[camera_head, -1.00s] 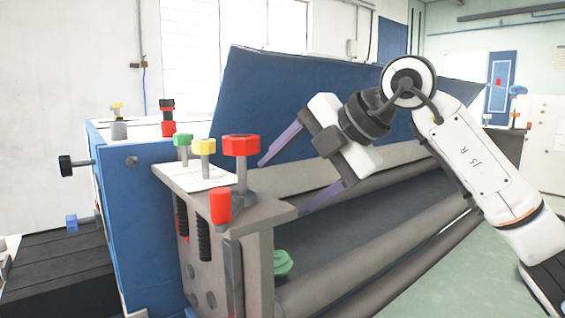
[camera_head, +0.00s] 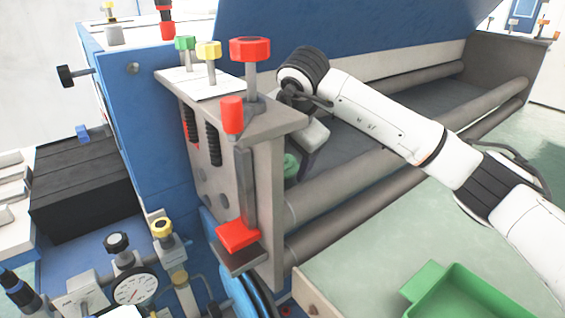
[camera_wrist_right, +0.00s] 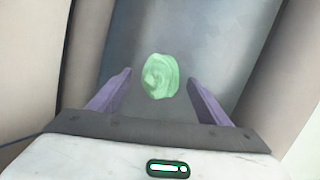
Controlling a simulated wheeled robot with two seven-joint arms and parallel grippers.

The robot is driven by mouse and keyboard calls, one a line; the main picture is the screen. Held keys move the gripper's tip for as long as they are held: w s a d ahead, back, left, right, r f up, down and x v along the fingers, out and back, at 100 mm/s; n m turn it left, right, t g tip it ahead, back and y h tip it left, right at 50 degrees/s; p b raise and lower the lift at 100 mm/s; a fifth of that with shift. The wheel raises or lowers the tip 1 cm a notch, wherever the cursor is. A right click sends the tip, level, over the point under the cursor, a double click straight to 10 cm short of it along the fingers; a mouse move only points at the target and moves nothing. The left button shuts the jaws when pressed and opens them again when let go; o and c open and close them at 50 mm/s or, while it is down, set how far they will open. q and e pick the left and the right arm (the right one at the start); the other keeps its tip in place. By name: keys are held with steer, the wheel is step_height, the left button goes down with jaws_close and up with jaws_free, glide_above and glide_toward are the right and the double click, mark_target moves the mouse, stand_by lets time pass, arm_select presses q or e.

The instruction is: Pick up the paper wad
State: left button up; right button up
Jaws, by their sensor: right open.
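The paper wad (camera_wrist_right: 160,76) is a crumpled light green lump on the dark grey bed between the machine's rollers. In the head view the paper wad (camera_head: 291,166) shows beside the machine's near side plate, partly hidden. My right gripper (camera_wrist_right: 158,88) is open, with its purple fingers apart and the wad ahead between them, not visibly touching. In the head view the right gripper (camera_head: 308,152) reaches down behind the side plate, and its fingertips are hidden. My left gripper is not in view.
The machine's side plate (camera_head: 262,190) with red, yellow and green knobs stands just left of the right gripper. Long grey rollers (camera_head: 420,155) run along the bed. A green tray (camera_head: 455,290) stands at the lower right. A pressure gauge (camera_head: 135,287) is at the lower left.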

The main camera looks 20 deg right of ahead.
steer(key=shift+w+f, duration=0.25)
steer(key=shift+f, duration=0.3)
steer(key=c, duration=1.2)
steer(key=shift+d+r, duration=0.1)
